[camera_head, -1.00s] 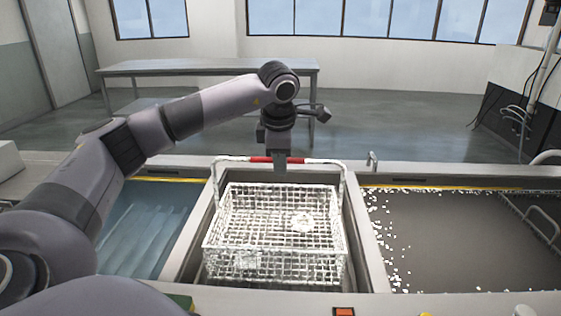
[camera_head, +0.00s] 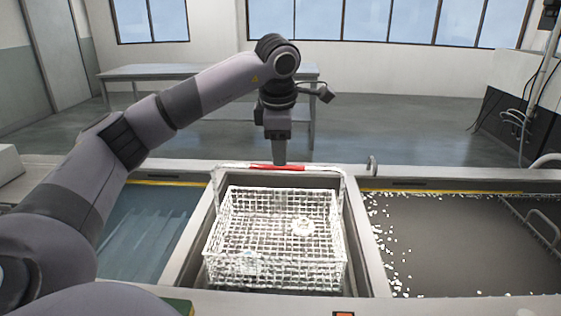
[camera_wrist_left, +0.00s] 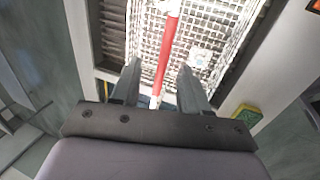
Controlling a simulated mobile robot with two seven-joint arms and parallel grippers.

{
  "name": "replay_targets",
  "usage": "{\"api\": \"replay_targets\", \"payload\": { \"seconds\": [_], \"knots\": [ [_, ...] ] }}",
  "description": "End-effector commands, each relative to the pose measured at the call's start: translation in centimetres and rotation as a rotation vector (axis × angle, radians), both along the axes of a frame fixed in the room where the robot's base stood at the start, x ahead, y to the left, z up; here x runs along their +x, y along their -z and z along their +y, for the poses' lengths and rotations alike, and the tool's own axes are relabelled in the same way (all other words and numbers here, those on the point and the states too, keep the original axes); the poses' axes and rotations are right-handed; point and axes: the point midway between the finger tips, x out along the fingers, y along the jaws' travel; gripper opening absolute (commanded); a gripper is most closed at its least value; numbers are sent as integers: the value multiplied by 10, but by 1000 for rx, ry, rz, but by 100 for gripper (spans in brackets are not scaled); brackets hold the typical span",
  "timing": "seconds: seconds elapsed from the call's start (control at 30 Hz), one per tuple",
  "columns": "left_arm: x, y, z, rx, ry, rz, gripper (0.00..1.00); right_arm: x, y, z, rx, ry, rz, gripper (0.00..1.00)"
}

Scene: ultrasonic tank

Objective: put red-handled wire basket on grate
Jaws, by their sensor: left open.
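The white wire basket (camera_head: 275,268) sits in the middle bay of the tank, with small pale items inside it. Its tall handle bar carries a red grip (camera_head: 277,167) at the back. The grate (camera_wrist_left: 112,32) shows as dark slats beside the basket in the left wrist view; most of it is hidden under the basket. My left gripper (camera_head: 280,160) is just above the red grip, pointing down. In the left wrist view the open fingers (camera_wrist_left: 160,85) stand on either side of the red bar, apart from it. My right gripper is not in view.
A bluish liquid bay (camera_head: 150,230) lies left of the basket. A dark bay with white flecks (camera_head: 460,240) and a metal handle lies to the right. Raised metal rims separate the bays. A table (camera_head: 210,70) stands behind.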

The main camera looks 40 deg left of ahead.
Motion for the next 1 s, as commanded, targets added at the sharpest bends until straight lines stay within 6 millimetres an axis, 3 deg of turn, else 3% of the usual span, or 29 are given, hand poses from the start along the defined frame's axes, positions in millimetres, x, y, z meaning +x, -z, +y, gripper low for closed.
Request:
{"api": "replay_targets", "payload": {
  "seconds": [0.13,0.33,1.0],
  "knots": [
    [-6,-31,-6,-1,2,-5,45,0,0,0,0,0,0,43],
    [-12,-55,-11,-1,1,0,45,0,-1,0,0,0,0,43],
    [-14,-60,-11,1,0,1,45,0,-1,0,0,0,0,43]
  ]
}}
